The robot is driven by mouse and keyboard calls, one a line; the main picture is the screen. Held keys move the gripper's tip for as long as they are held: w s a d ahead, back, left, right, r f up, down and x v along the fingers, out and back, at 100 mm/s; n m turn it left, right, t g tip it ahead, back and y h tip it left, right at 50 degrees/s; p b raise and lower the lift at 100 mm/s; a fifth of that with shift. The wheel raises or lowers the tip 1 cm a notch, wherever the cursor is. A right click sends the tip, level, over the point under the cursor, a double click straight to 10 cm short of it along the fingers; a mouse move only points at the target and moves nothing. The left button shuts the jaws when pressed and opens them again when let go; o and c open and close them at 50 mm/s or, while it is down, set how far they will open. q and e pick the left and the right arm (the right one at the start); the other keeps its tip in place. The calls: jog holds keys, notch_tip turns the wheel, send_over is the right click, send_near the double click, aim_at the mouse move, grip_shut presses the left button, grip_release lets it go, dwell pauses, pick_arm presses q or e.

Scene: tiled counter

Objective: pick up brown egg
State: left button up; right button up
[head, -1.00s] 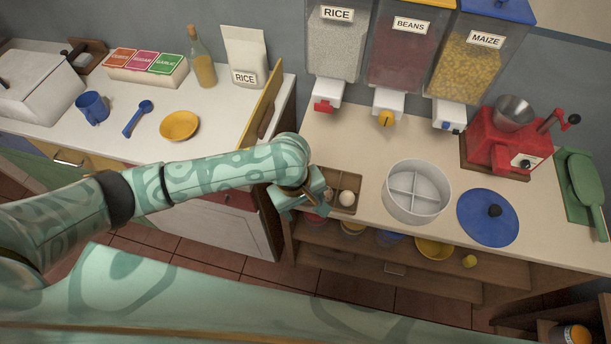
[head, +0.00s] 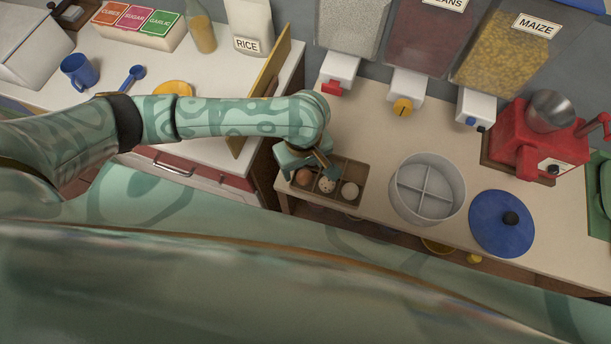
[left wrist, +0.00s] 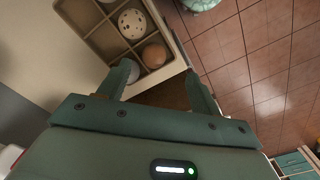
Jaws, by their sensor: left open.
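The brown egg (head: 304,177) sits in the left end compartment of a brown divided tray (head: 345,165). A speckled egg (head: 327,184) and a white egg (head: 350,190) sit in the same row to its right. My left gripper (head: 307,163) is open and empty above the left end of the tray. In the left wrist view the brown egg (left wrist: 154,55) lies just ahead of the open fingers, beside the speckled egg (left wrist: 132,23). A pale rounded thing beside the left fingertip is partly hidden. My right gripper is not in view.
A white divided pot (head: 428,190) and a blue lid (head: 501,223) stand right of the tray. Dispensers hang behind, and a red grinder (head: 540,140) stands at the right. A raised yellow board (head: 262,85) stands at the left counter's edge.

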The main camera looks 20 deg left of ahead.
pick_arm(q)
jog(key=shift+w+f, duration=0.1)
jog(key=shift+f, duration=0.85)
jog(key=shift+f+b, duration=0.4)
jog(key=f+b, duration=0.2)
jog(key=f, duration=0.1)
jog(key=w+f+b, duration=0.1)
jog(key=f, duration=0.1)
jog(key=shift+d+b, duration=0.1)
jog(key=shift+b, duration=0.2)
jog(key=shift+s+r, duration=0.1)
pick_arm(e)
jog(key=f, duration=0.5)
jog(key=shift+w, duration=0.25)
pick_arm(q)
jog(key=shift+c, duration=0.3)
jog(key=c, duration=0.7)
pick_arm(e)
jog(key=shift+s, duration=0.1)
